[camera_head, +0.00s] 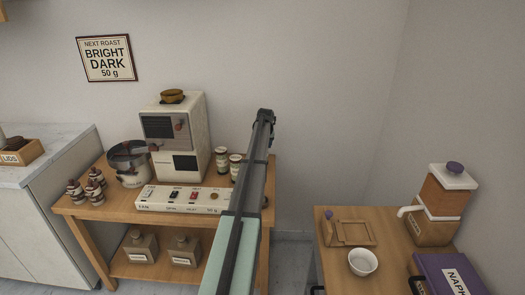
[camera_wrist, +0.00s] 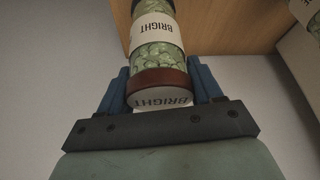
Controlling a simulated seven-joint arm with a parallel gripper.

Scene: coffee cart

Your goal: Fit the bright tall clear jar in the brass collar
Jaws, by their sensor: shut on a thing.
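The bright clear jar (camera_wrist: 158,55) shows in the wrist view, with pale green beans inside, a white label reading BRIGHT, a red-brown band at its near end and a dark far end. My gripper (camera_wrist: 160,88) has its blue fingers on both sides of the red-brown end and is shut on it. In the head view my arm reaches over the right part of the cart and hides the held jar. A brass collar (camera_head: 172,97) sits on top of the cream machine (camera_head: 182,137); it is not in the wrist view.
Labelled jars (camera_head: 221,160) stand on the wooden cart between the machine and my arm. A switch panel (camera_head: 180,198) lies along the cart's front, with a metal pot (camera_head: 129,170) and small brown-topped jars (camera_head: 76,191) at left. A wall sign (camera_head: 106,59) reads BRIGHT DARK 50 g.

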